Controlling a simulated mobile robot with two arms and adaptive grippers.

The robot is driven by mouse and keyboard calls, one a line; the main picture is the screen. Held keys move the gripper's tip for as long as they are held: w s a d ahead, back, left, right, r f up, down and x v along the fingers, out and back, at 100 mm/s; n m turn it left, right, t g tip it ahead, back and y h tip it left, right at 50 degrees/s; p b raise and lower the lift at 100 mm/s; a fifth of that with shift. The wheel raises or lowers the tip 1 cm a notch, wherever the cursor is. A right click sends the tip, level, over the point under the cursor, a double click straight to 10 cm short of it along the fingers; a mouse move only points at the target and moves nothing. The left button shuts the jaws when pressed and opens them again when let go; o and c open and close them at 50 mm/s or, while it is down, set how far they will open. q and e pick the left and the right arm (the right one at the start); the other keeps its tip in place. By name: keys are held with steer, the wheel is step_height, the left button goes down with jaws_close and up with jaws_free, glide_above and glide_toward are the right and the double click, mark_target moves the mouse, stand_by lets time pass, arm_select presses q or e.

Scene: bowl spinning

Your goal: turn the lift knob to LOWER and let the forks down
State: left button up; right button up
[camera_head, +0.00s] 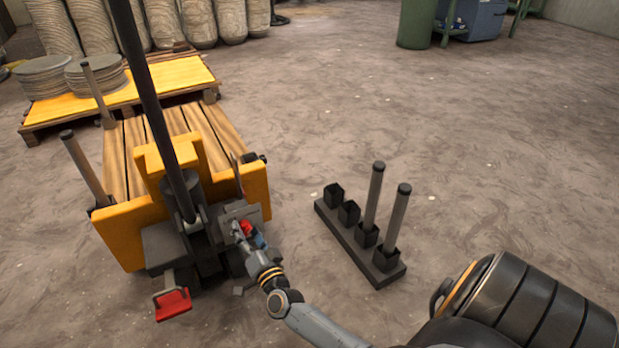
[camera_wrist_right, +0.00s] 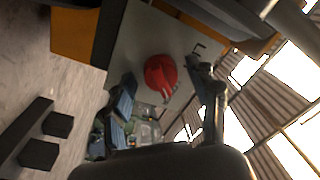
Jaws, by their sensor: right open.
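The red lift knob (camera_head: 245,228) is on the grey panel at the right rear of the yellow lift truck (camera_head: 126,232). In the right wrist view the round red knob (camera_wrist_right: 157,72) sits on a grey plate (camera_wrist_right: 150,32), with a pale pointer at its lower right. Panel lettering is not readable. The forks cannot be made out under the wooden deck (camera_head: 180,122). My left gripper is not in view.
A black handle (camera_head: 150,90) rises from the truck, with a red pedal (camera_head: 172,304) low at its rear. A dark rack (camera_head: 345,240) holding two posts stands on the floor to the right. A yellow platform (camera_head: 180,72) and stacked sacks are behind. Floor beyond the rack is clear.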

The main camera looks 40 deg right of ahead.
steer(key=n, duration=0.6)
steer(key=shift+y, duration=0.3)
steer(key=n+b, duration=0.1)
steer(key=n, duration=0.5)
steer(key=shift+g, duration=0.3)
steer(key=s+a+n+g+y+p, duration=0.1)
steer(key=s+a+g+p, duration=0.1)
steer(key=s+p, duration=0.8)
steer(key=s+a+n+g+y+p, duration=0.1)
steer(key=s+a+g+y+p, duration=0.1)
steer(key=s+p, duration=0.9)
steer(key=s+a+g+y+p, duration=0.1)
steer(key=s+a+g+p, duration=0.2)
steer(key=s+g+p, duration=0.3)
steer(key=s+r+p, duration=0.1)
steer(key=s+p, duration=0.4)
steer(key=p, duration=0.5)
steer(key=shift+a+n+y, duration=0.15)
steer(key=shift+n+y, duration=0.25)
